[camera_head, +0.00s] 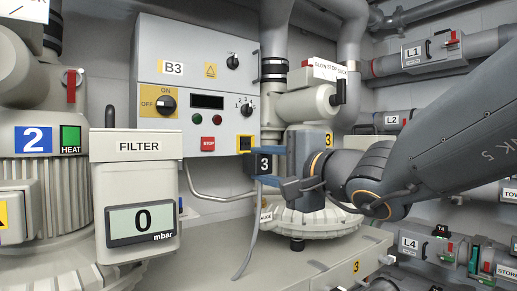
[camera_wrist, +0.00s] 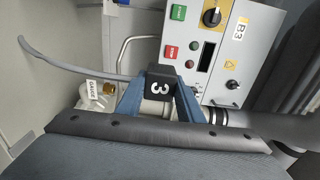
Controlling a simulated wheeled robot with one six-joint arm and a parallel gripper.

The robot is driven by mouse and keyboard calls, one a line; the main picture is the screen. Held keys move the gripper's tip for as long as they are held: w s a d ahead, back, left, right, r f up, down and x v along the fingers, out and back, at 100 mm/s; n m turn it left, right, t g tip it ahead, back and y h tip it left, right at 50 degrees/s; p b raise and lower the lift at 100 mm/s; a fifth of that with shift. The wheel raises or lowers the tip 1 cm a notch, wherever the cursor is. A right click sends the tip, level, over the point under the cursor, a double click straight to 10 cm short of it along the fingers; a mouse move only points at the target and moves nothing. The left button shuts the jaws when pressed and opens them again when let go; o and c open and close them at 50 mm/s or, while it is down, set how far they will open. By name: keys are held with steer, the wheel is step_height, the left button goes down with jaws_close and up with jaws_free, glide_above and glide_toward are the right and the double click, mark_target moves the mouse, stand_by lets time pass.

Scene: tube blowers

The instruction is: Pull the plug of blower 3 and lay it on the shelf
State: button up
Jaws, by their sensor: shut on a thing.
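The black plug marked 3 (camera_head: 263,163) is between the blue jaws of my gripper (camera_head: 265,165), in front of the blower 3 control box. It also fills the middle of the wrist view (camera_wrist: 160,88), with a jaw on each side. Its grey cable (camera_head: 247,240) hangs down. A yellow-framed dark socket (camera_head: 246,143) shows just above and behind the plug in the head view; I cannot tell the gap. The blower 3 (camera_head: 318,222) stands behind my gripper. A pale ledge with a yellow 3 tag (camera_head: 355,267) runs below it.
The B3 control box (camera_head: 172,90) is close behind the plug. A metal pipe (camera_head: 215,197) bends below the box. The front of the ledge (camera_head: 215,268) looks clear.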

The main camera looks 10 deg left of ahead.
steer(key=shift+f+b, duration=7.2)
steer(key=shift+f, duration=3.7)
